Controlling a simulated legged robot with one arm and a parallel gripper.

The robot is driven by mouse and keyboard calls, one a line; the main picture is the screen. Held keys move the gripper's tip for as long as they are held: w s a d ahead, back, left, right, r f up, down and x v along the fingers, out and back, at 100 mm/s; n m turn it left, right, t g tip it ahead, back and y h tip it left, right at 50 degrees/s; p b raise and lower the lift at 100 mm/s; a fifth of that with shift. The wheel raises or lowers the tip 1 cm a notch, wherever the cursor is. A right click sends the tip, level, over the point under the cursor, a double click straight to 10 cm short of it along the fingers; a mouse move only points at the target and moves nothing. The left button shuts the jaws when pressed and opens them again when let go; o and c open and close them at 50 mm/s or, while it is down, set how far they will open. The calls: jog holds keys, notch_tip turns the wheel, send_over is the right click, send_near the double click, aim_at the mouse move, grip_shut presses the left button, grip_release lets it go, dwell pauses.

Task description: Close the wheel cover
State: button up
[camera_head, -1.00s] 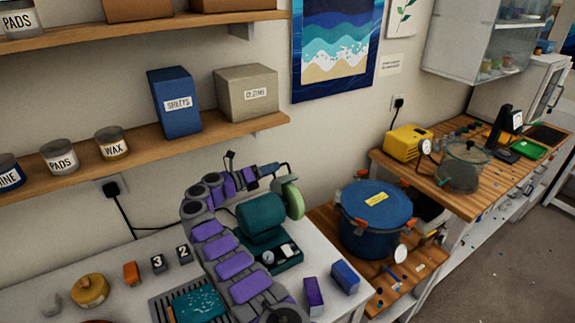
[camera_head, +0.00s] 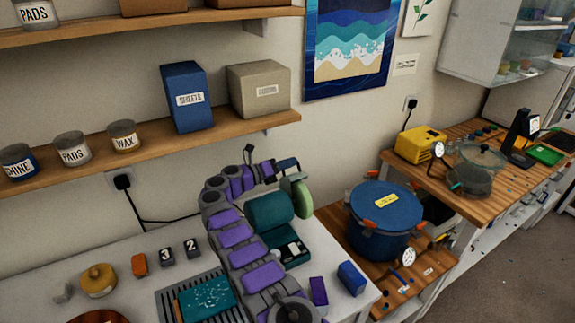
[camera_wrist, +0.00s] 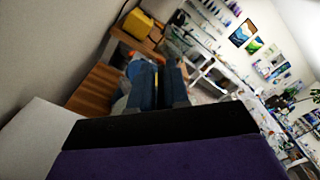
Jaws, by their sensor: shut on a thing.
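A teal buffing machine (camera_head: 270,213) stands on the white bench, with a pale green wheel (camera_head: 302,199) at its right end. A grey-beige wheel cover (camera_head: 291,181) sits at the upper part of the wheel, with the green wheel showing below and to its right. My gripper (camera_head: 285,164) is at the top of this cover and looks shut on it; the contact is small and hard to see. In the wrist view, the two dark blue fingers of my gripper (camera_wrist: 160,85) are close together, and what lies between them is unclear.
A blue pot (camera_head: 384,222) with orange clips stands on the lower wooden bench to the right. A purple block (camera_head: 318,292) and a blue block (camera_head: 351,278) lie in front of the machine. A shelf (camera_head: 215,133) with boxes and jars is above, behind my arm.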

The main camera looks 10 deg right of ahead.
jog(key=shift+d, duration=0.25)
grip_shut()
jog(key=shift+a+r, duration=0.1)
jog(key=shift+r, duration=0.05)
